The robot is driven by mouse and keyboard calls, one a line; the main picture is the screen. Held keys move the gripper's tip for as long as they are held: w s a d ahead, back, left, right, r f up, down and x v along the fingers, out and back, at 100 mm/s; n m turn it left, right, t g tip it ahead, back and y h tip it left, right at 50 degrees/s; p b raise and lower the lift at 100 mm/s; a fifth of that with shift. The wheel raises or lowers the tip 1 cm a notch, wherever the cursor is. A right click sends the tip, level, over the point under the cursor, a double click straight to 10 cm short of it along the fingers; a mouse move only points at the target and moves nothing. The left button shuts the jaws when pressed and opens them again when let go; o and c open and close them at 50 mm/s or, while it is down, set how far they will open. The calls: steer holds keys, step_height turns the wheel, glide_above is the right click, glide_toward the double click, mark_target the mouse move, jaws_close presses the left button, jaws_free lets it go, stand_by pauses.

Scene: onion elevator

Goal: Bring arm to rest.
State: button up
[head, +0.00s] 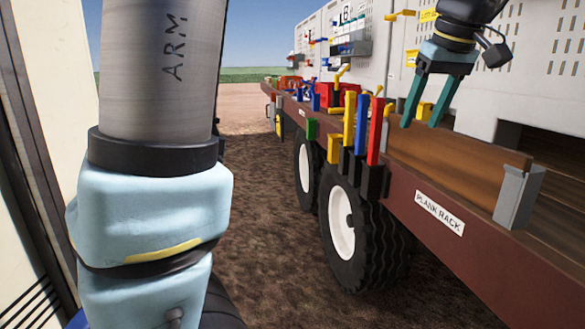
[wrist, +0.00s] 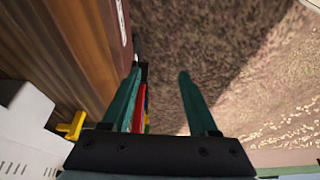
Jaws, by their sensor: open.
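My gripper (head: 423,121) is at the upper right in the head view, above the edge of the trailer bed, with its two green fingers pointing down. The fingers are apart and nothing is between them. In the wrist view my gripper (wrist: 158,80) is also open and empty, over brown ground beside the trailer's side. My arm fills the left part of the head view, with a light blue joint below a grey link marked ARM. The part of the arm between that link and the gripper is out of view.
A trailer (head: 470,245) with a "PLANK RACK" label (head: 439,212) runs along the right, on black wheels (head: 350,230). Coloured upright handles (head: 376,130) stand at its edge, left of my gripper. A white perforated panel (head: 545,70) stands behind. Bare ground (head: 265,220) lies between arm and trailer.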

steer(key=w+a+f+m+g, duration=0.3)
steer(key=a+f, duration=1.6)
steer(key=a, duration=0.3)
steer(key=s+a+f+h+p, duration=0.1)
steer(key=s+a+f, duration=0.3)
steer(key=a, duration=0.4)
steer(key=shift+s+f, duration=0.35)
steer(key=shift+f, duration=0.15)
steer(key=shift+d, duration=0.1)
